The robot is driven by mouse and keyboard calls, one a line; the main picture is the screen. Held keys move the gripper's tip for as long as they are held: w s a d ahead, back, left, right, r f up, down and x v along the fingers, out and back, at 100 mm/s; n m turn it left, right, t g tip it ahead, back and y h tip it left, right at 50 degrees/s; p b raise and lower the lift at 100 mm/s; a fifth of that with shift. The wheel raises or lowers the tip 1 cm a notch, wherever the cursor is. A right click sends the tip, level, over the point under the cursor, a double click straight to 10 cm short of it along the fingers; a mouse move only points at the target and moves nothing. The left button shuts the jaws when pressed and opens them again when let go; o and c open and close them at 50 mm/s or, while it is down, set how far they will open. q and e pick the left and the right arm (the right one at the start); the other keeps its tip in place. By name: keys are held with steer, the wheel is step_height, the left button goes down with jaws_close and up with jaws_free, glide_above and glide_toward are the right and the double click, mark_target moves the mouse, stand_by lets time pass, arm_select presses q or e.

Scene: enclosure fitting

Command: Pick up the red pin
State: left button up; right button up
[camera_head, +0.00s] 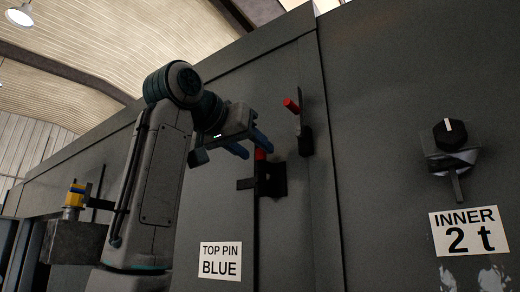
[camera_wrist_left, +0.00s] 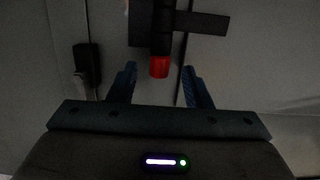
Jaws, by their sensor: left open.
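The red pin (camera_head: 260,154) shows its red top above a black bracket (camera_head: 271,180) on the grey enclosure wall. My left gripper (camera_head: 250,145) is open, its blue fingers close to the red top. In the left wrist view the red end of the pin (camera_wrist_left: 159,67) appears between the two open fingertips (camera_wrist_left: 159,75), with a gap on each side. I cannot tell from these views how deep the pin lies between the fingers. The lower part of the pin is hidden in the bracket. My right gripper is not in view.
A red-tipped lever (camera_head: 291,106) on a black mount stands right of the bracket, close to it. A black knob (camera_head: 450,134) is farther right. A "TOP PIN BLUE" label (camera_head: 220,262) is below.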

arm_select(q)
steer(key=shift+w+d+f, duration=0.15)
steer(key=shift+w+d, duration=0.25)
steer(key=shift+w, duration=0.1)
steer(key=shift+s, duration=0.15)
steer(key=c, duration=0.4)
steer(key=shift+a, duration=0.1)
jaws_close()
